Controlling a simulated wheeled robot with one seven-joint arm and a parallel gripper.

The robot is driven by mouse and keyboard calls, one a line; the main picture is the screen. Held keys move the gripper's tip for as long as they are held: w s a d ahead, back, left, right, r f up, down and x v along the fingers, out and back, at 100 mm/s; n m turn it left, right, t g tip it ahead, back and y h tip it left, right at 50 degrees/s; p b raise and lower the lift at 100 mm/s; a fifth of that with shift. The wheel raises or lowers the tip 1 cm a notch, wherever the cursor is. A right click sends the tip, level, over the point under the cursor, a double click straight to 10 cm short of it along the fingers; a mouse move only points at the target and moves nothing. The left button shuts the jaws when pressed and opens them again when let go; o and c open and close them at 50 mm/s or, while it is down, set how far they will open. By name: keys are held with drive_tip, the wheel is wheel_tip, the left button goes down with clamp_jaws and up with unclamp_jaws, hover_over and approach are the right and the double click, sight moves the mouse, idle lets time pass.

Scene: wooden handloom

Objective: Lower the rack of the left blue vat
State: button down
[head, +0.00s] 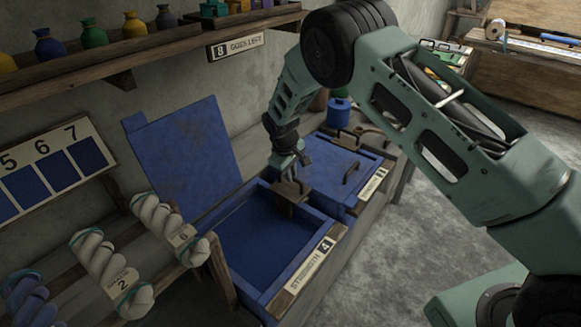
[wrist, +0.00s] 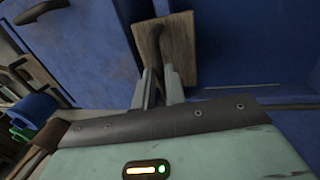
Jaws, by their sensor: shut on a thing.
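The left blue vat (head: 328,232) stands open, with its blue lid (head: 180,155) tilted up behind it. Dark blue fills its inside. A wooden plate with a dark handle, the visible part of the rack (head: 290,203), is at the vat's far right end. My gripper (head: 292,172) reaches down to it from above. In the wrist view, the fingers (wrist: 157,88) are shut on the handle of the rack (wrist: 152,45). The exact contact is partly hidden by the fingers, and the rack below the plate is hidden.
A second blue vat with its lid shut (head: 335,160) stands beside it on the right. A label "STRENGTH 4" (head: 306,272) is on the left vat's front. Twisted skeins (head: 110,270) lie at the left. A shelf with jars (head: 130,45) runs above. Grey floor is clear in front.

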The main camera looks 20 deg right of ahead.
sight(292, 188)
wheel_tip(292, 188, down, 4)
drive_tip(key=shift+s+f+b, duration=0.1)
drive_tip(key=shift+b, duration=0.75)
drive_tip(key=c, duration=1.5)
unclamp_jaws()
drive_tip(key=shift+f, duration=0.1)
drive_tip(key=shift+o, duration=0.2)
drive_tip(key=shift+r, duration=0.2)
wheel_tip(292, 188, up, 17)
drive_tip(key=s+a+b, duration=0.1)
drive_tip(key=a+b, duration=0.1)
drive_tip(key=shift+s+a+b, duration=0.35)
drive_tip(key=shift+s+a, duration=0.05)
